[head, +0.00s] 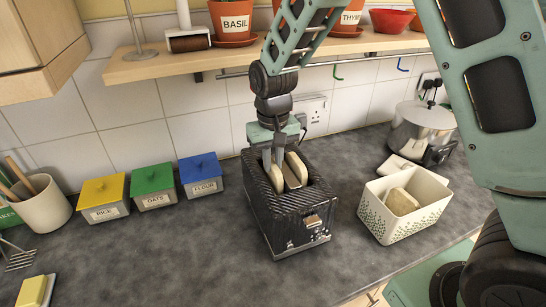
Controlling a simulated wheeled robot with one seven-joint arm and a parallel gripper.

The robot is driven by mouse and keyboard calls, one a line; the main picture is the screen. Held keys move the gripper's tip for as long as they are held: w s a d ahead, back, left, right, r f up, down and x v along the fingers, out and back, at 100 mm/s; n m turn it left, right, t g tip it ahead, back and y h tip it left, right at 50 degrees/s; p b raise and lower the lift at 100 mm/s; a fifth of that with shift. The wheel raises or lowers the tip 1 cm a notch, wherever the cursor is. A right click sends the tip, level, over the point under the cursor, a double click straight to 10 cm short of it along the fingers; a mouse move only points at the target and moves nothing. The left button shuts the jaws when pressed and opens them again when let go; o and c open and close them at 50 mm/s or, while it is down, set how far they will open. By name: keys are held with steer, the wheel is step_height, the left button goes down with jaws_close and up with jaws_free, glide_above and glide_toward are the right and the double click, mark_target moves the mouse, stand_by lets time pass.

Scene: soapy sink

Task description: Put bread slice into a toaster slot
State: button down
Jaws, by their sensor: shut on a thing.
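The black toaster (283,222) stands on the grey counter, its lever side toward me. My gripper (273,158) points down over the toaster's left side and is shut on a bread slice (276,179). That slice's lower part is down inside the toaster top, in or at the left slot; the slot edge around it is hidden. A second bread slice (296,169) stands upright in the right part of the toaster top, beside the held one. How deep each slice sits is hard to tell.
A white basket (393,230) with bread in it stands right of the toaster. Yellow, green and blue lidded boxes (154,187) stand to the left. A metal pot (421,128) is behind right.

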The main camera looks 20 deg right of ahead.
steer(key=shift+f, duration=0.15)
steer(key=c, duration=1.4)
jaws_free()
step_height(320, 180, up, 12)
steer(key=b, duration=0.3)
steer(key=s+a+f+n, duration=0.2)
steer(key=s, duration=0.7)
steer(key=s+a+f+n, duration=0.2)
steer(key=s+n, duration=0.1)
steer(key=s, duration=0.6)
steer(key=s+a+f+n, duration=0.2)
steer(key=s, duration=0.7)
steer(key=shift+a+f+n+y, duration=0.2)
steer(key=shift+n+y, duration=0.1)
steer(key=shift+n, duration=0.1)
